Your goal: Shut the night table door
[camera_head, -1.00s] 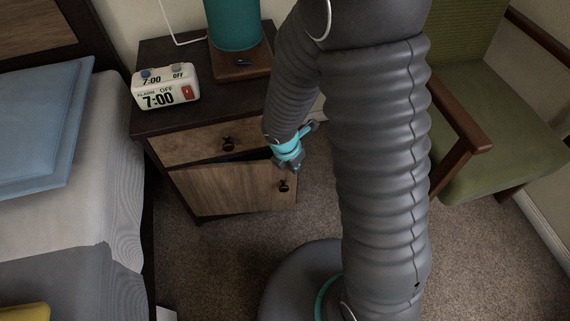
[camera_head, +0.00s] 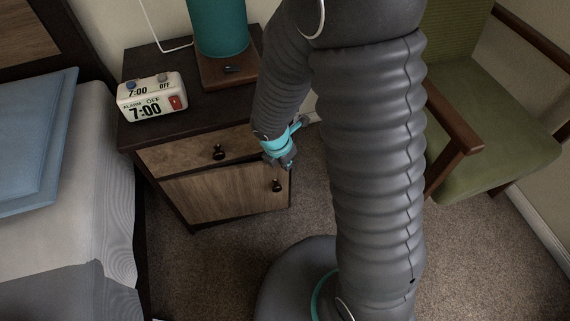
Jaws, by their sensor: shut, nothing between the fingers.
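The night table (camera_head: 185,105) stands beside the bed, with a dark top and a wooden front. Its lower door (camera_head: 225,192) has a dark round knob (camera_head: 277,186) near its right edge. My gripper (camera_head: 286,162) is shut and empty, at the door's upper right corner just above the knob. I cannot tell whether it touches the door.
A drawer (camera_head: 200,151) with its own knob is above the door. A white clock (camera_head: 152,97) and a teal lamp (camera_head: 217,28) stand on top. The bed (camera_head: 70,190) is close on the left, a green armchair (camera_head: 495,120) on the right. Carpet (camera_head: 215,270) in front is clear.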

